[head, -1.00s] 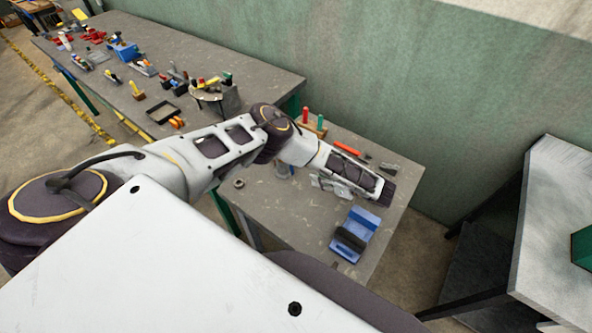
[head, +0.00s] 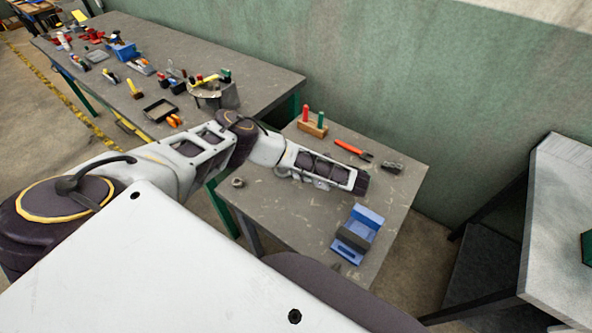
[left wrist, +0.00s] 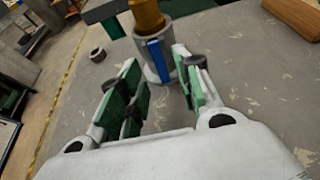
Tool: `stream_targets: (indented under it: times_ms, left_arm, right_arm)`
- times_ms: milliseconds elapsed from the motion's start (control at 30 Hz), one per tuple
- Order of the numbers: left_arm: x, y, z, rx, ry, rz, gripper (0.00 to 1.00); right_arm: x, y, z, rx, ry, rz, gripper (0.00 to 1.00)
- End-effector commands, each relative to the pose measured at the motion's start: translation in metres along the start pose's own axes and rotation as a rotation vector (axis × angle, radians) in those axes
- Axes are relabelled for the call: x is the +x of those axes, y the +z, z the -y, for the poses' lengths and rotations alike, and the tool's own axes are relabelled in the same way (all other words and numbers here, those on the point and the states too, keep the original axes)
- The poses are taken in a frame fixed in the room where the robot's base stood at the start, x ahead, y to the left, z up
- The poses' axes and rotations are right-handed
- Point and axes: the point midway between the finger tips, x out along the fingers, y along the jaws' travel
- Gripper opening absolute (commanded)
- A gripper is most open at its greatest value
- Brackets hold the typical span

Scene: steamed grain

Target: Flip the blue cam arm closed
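The blue cam arm (left wrist: 159,61) stands upright against the near side of a round grey body (left wrist: 142,48) in the left wrist view. A brown-orange cylinder (left wrist: 147,15) rises from the top of that body. My left gripper (left wrist: 157,68) is open, its green-padded fingers spread with the blue arm between and just beyond them. Whether either finger touches it I cannot tell. In the head view my left forearm covers most of the gripper and the cam device. My right gripper is in neither view.
On the small table (head: 290,225) stand a wooden block with red and green handles (head: 312,124), orange-handled pliers (head: 352,149), a dark grey block (head: 392,167) and a blue fixture (head: 358,234). A nut (head: 238,182) lies near the left edge. The table's front middle is clear.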

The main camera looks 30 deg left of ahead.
Motion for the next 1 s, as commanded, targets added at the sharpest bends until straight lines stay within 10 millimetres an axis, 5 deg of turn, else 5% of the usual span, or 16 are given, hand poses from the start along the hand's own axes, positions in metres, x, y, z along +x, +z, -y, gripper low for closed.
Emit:
stream_targets:
  times_ms: [300, 700, 1000]
  left_arm:
    - [0.026, -0.001, 0.0, -0.001, -0.001, 0.0, 0.34]
    - [0.03, 0.0, 0.0, 0.0, -0.001, 0.0, 0.34]
    - [0.03, 0.0, 0.0, -0.001, -0.001, 0.0, 0.0]
  right_arm:
    - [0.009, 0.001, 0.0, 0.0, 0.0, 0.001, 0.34]
    - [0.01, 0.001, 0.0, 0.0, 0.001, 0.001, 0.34]
    - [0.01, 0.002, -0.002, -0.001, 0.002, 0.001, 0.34]
